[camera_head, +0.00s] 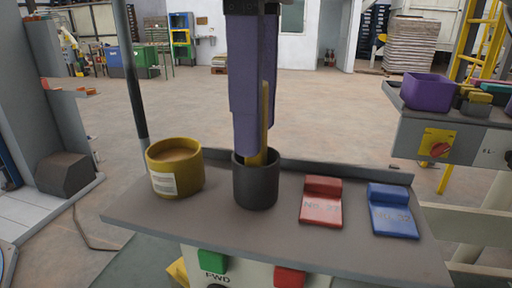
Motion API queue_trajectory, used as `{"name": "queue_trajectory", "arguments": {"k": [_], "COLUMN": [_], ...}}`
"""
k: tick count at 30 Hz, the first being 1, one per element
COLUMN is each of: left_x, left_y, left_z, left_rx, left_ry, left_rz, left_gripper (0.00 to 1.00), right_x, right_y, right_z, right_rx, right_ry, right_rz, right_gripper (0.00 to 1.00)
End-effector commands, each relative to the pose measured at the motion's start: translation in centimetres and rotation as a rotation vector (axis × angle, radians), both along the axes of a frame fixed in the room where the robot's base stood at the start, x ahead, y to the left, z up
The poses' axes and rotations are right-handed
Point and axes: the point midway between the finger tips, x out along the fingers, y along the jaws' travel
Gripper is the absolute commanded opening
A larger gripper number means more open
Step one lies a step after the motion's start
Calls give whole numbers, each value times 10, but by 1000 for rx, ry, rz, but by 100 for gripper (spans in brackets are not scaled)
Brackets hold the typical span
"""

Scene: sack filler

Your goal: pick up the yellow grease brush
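The yellow grease brush (264,112) stands upright in a dark grey cup (256,188) on the grey shelf (300,240). Its tan-yellow handle rises above the rim; its lower end is hidden inside the cup. The handle shows in front of the purple part. My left gripper is not in view.
A yellow tin (165,184) of tan grease stands left of the cup. A red block (321,205) and a blue block (393,213) lie to the right. Green (212,261) and red (289,277) buttons sit below the shelf's front edge. A purple bin (428,93) stands at right.

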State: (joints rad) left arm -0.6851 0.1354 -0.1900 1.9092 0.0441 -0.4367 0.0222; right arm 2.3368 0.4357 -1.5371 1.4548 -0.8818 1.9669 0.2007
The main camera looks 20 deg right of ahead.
Motion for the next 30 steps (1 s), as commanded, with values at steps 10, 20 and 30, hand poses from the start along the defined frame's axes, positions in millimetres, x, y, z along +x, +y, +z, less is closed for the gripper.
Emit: {"name": "queue_trajectory", "arguments": {"k": [10,20,30], "left_x": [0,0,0], "left_y": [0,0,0], "left_z": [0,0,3], "left_rx": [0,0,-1], "left_ry": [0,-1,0], "left_rz": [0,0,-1], "left_gripper": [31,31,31], "right_x": [0,0,0], "right_y": [0,0,1], "right_z": [-5,-4,10], "right_rx": [1,1,2], "right_ry": [1,1,-1], "right_rz": [1,1,0], "right_gripper": [31,0,0]}}
